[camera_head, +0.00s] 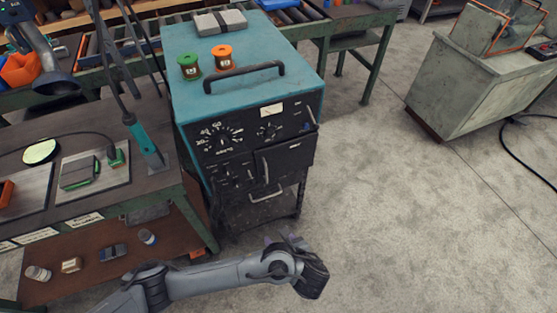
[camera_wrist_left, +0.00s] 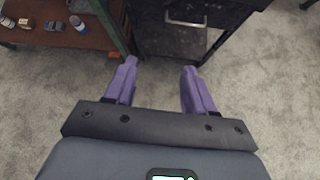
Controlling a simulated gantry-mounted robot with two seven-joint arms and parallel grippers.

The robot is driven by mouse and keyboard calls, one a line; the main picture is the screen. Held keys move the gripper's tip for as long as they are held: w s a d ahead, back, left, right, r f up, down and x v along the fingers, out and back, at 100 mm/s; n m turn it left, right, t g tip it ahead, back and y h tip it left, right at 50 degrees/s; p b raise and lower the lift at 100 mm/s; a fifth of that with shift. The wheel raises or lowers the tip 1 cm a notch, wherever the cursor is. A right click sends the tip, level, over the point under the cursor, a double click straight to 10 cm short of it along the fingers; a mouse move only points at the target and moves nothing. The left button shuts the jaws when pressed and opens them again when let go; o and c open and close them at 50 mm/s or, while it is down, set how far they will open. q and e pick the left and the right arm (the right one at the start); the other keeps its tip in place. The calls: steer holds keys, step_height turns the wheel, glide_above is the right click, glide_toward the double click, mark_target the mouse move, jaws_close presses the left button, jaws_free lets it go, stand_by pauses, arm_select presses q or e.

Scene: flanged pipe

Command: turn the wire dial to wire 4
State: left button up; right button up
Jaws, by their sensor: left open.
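The teal welder cabinet (camera_head: 245,85) stands left of centre in the head view with a black front panel. A large dial (camera_head: 217,138) with a numbered scale sits at the panel's left. A smaller dial (camera_head: 268,131) sits to its right, and small knobs (camera_head: 228,177) sit below. The labels are too small to tell which is the wire dial or its setting. My left gripper (camera_head: 284,241) is open and empty, in front of and below the panel, apart from it. Its purple fingers also show spread in the left wrist view (camera_wrist_left: 159,72). My right gripper is not in view.
A green spool (camera_head: 189,67) and an orange spool (camera_head: 222,58) stand on the cabinet top beside a black handle (camera_head: 244,76). A workbench (camera_head: 100,190) with tools adjoins on the left. A grey cabinet (camera_head: 490,85) stands at right. The floor in front is clear.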

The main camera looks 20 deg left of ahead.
arm_select(q)
steer(key=w+a+f+t+y+b, duration=0.2)
steer(key=w+t+b, duration=0.1)
steer(key=w+b, duration=0.4)
steer(key=t+y+b, duration=0.3)
steer(key=t+b, duration=0.1)
steer(key=b, duration=0.7)
glide_toward(272, 137)
steer(key=shift+n, duration=0.3)
steer(key=b+x, duration=0.3)
steer(key=x, duration=0.5)
steer(key=shift+w+a+r, duration=0.1)
steer(key=shift+w+a, duration=0.05)
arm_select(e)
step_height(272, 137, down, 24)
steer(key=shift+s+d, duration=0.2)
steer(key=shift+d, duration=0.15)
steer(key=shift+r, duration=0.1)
arm_select(q)
jaws_close()
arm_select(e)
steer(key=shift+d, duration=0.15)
